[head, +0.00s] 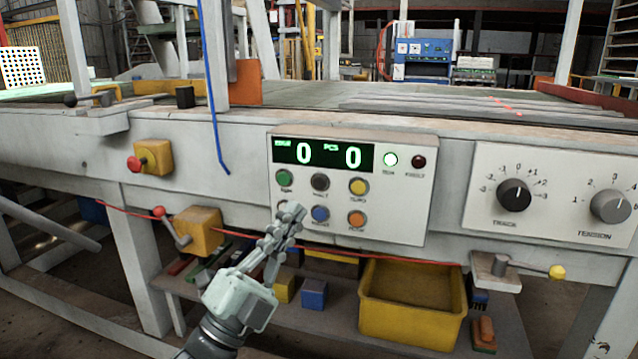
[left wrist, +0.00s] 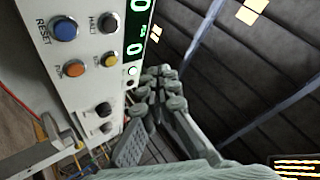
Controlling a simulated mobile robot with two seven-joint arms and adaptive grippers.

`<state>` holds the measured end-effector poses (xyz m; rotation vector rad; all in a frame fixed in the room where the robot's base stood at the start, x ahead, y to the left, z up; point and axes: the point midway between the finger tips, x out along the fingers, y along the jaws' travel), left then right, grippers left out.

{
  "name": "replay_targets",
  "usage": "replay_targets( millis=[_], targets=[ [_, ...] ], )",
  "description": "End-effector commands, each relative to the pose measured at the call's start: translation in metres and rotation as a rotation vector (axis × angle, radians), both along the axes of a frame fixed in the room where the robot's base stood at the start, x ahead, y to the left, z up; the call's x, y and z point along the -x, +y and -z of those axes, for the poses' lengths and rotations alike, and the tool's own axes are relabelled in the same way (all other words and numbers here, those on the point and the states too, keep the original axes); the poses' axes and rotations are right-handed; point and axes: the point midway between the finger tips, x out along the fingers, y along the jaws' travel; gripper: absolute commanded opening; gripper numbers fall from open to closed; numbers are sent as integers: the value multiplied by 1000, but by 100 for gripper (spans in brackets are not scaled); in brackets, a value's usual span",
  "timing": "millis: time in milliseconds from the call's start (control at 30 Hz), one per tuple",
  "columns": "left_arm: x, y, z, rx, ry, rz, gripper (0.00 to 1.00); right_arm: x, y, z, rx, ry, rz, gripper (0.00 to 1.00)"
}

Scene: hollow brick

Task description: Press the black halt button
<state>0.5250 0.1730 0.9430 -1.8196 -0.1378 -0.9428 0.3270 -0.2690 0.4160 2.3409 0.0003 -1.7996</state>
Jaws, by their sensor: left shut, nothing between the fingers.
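The control panel (head: 400,220) faces me on the machine's front rail. The black halt button (head: 320,182) sits in its upper row, between a green button (head: 284,178) and a yellow one (head: 358,186). It also shows in the left wrist view, dark beside the word HALT (left wrist: 108,22). My left gripper (head: 291,212) is shut and empty. In the head view it overlaps the panel's lower left, below and left of the halt button, and partly covers a lower-row button. In the left wrist view its fingers (left wrist: 164,82) lie right of the panel. My right gripper is out of view.
A blue button (head: 320,214) and an orange one (head: 357,218) share the lower row. A red-tipped lever (head: 180,228) is at left, a yellow bin (head: 412,305) below, and dial knobs (head: 513,195) at right.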

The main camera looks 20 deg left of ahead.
Motion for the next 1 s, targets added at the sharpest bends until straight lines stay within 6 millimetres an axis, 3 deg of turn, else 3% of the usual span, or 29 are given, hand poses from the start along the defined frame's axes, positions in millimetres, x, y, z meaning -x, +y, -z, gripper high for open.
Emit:
replay_targets(
  millis=[267, 633, 1000],
  targets=[
    [-23, -1, 1, 1, -1, 0, 0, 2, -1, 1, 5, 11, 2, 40],
    [-73, -2, 1, 1, 1, 0, 0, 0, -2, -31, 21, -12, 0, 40],
    [-88, -3, 0, 1, 2, 0, 0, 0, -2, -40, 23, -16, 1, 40]
  ],
)
